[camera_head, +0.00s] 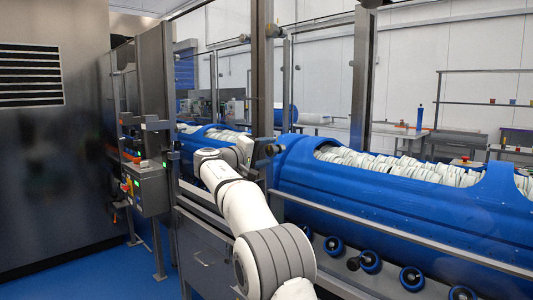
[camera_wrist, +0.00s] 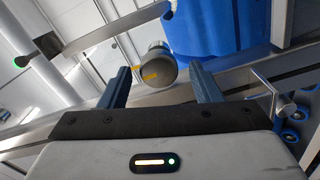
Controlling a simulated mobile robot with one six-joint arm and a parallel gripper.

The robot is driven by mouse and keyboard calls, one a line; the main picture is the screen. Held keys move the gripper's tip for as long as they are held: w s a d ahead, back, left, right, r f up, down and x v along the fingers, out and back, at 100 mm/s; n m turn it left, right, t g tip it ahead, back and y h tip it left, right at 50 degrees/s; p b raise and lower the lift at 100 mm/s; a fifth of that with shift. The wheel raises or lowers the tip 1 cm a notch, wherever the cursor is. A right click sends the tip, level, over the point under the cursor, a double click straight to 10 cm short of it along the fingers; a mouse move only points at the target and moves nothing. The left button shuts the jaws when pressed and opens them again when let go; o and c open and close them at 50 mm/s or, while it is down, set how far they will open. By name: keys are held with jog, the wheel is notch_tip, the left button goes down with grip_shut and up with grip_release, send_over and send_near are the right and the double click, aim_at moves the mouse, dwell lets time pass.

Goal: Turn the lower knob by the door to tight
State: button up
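A round dark knob (camera_wrist: 155,70) with a yellow-orange mark shows in the wrist view. It lies between and just beyond the tips of my gripper (camera_wrist: 160,74). The two fingers stand apart, with a gap on each side of the knob, so they do not touch it. In the head view my gripper (camera_head: 259,153) is at the metal door post (camera_head: 262,75), in front of the blue tub. A small dark part at the gripper's end is too small to tell as knob or finger. I cannot tell the knob's setting.
A long blue tub (camera_head: 390,205) filled with white pieces lies right of the post. A metal rail (camera_head: 410,245) runs along its front. A control box (camera_head: 150,188) with lit buttons stands left. A metal bracket with a dark-tipped rod (camera_wrist: 283,108) shows at right in the wrist view.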

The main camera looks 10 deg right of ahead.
jog(key=v, duration=0.7)
jog(key=shift+s+a, duration=0.25)
jog(key=shift+a, duration=0.05)
jog(key=s+d+f+g+y+p, duration=0.2)
jog(key=s+d+g+y+p, duration=0.25)
jog(key=s, duration=0.55)
jog(key=s+d+f+g+y+p, duration=0.1)
jog(key=s+d+y+p, duration=0.2)
jog(key=s+d+p, duration=0.5)
jog(key=s+a+f+m+y+p, duration=0.1)
jog(key=s+f+y+p, duration=0.1)
jog(key=s, duration=0.7)
jog(key=s+a+f+m+g+y+p, duration=0.1)
jog(key=s+a+f+y+p, duration=0.1)
jog(key=s, duration=0.7)
jog(key=s+a+f+m+g+y+p, duration=0.1)
jog(key=s+f+m+y+p, duration=0.1)
jog(key=s, duration=0.7)
notch_tip(320, 180, down, 2)
jog(key=shift+a+f+y, duration=0.1)
jog(key=shift+a+y, duration=0.2)
jog(key=shift+y, duration=0.25)
